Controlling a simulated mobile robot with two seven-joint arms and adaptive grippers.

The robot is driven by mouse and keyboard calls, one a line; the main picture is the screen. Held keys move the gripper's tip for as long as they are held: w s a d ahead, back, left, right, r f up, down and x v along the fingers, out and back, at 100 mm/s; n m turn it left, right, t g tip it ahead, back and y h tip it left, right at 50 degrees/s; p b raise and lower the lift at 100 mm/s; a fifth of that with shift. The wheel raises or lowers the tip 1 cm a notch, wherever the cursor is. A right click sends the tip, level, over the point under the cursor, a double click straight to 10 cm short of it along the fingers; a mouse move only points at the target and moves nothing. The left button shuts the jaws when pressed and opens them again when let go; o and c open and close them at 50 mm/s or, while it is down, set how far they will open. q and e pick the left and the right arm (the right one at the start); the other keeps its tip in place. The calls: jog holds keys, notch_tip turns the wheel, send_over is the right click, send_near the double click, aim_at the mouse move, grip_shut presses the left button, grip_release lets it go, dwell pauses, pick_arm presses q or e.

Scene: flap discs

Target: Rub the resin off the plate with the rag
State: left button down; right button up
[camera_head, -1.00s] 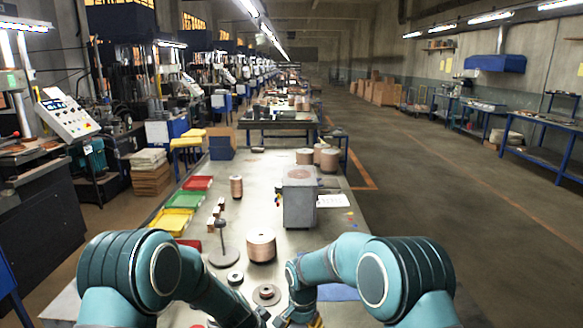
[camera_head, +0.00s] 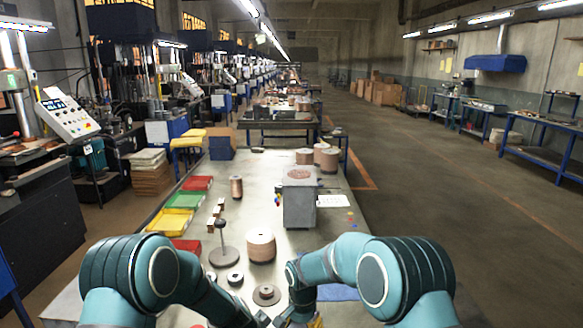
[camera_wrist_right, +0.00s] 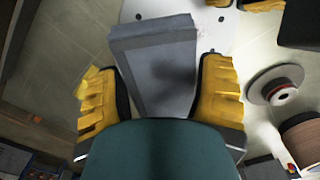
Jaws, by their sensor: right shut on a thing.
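My right gripper (camera_wrist_right: 158,98) has its yellow fingers on both sides of a folded grey cloth, which looks like the rag (camera_wrist_right: 155,55). The rag lies over a pale surface with faint reddish marks, which looks like the plate (camera_wrist_right: 218,38); the rag and its shadow cover part of it. Parts of my left gripper (camera_wrist_right: 242,4) show as yellow pieces at the top edge of the right wrist view, beside the plate; whether it is open or shut cannot be seen. In the head view both grippers are mostly cut off at the bottom edge.
A copper-coloured spool (camera_head: 260,245), a stand with a round base (camera_head: 223,255) and a flat disc (camera_head: 266,294) are close ahead of my arms. A grey box-like device (camera_head: 298,205) stands farther back. Red, green and yellow trays (camera_head: 183,200) line the left edge.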

dwell(0.4)
jog(key=shift+w+d, duration=0.1)
jog(key=shift+w, duration=1.65)
jog(key=shift+f, duration=2.3)
jog(key=shift+s+r, duration=0.15)
jog(key=shift+s, duration=1.3)
jog(key=shift+s+a, duration=0.2)
jog(key=shift+s, duration=0.9)
jog(key=shift+s+a, duration=0.15)
jog(key=shift+s, duration=0.9)
jog(key=shift+w+d, duration=0.2)
jog(key=shift+w, duration=1.6)
jog(key=shift+w+d, duration=0.15)
jog(key=shift+w, duration=1.65)
jog(key=shift+s+a, duration=0.2)
jog(key=shift+s, duration=1.6)
jog(key=shift+s+a, duration=0.15)
jog(key=shift+s, duration=1.65)
jog(key=shift+w, duration=0.1)
